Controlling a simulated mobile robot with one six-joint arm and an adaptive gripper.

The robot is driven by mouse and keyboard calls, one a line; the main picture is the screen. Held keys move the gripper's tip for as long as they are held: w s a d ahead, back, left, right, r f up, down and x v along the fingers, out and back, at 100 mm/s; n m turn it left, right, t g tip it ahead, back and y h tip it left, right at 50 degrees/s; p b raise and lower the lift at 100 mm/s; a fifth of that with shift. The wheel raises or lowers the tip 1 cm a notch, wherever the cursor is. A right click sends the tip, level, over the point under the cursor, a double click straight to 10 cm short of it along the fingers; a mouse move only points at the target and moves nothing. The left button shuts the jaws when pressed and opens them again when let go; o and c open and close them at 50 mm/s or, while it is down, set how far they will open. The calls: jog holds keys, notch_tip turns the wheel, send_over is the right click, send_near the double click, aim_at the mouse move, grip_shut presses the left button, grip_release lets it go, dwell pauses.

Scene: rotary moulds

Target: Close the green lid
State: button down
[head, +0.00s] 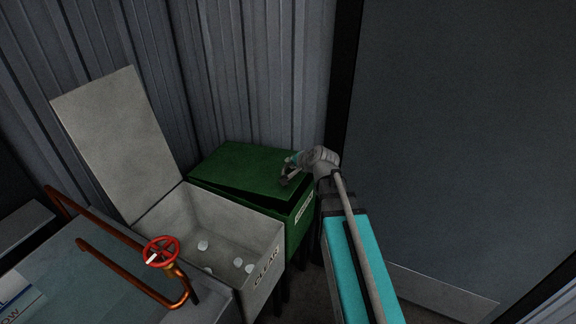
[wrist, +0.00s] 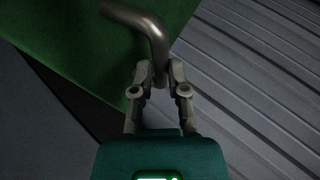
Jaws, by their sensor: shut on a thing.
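The green lid (head: 255,170) sits on the green box (head: 297,226), tilted, with a dark gap showing along its front edge. In the wrist view the lid (wrist: 70,40) fills the upper left, with a curved metal handle (wrist: 146,22) on it. My gripper (head: 287,178) is at the right front part of the lid. In the wrist view my gripper (wrist: 154,74) is shut on the end of the handle. The inside of the green box is mostly hidden by the lid.
A grey box (head: 262,262) marked "CLEAN" stands left of the green one, its lid (head: 115,140) raised, with several pale pieces inside. A red valve wheel (head: 161,251) on copper pipes (head: 110,237) is in front. A corrugated wall (head: 260,70) is close behind.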

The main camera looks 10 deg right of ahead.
aim_at(300, 179)
jog(key=f+b, duration=0.2)
jog(key=d+f+b, duration=0.1)
jog(key=f+b, duration=0.1)
jog(key=s+f+b, duration=0.1)
jog(key=f+b, duration=0.1)
jog(key=shift+d+f, duration=0.25)
jog(key=shift+f, duration=0.15)
jog(key=shift+s+d+f+b, duration=0.1)
jog(key=shift+s+f+b, duration=0.2)
jog(key=shift+f+b, duration=0.4)
jog(key=c, duration=0.6)
grip_release()
jog(key=shift+w+f, duration=0.1)
jog(key=shift+c, duration=0.2)
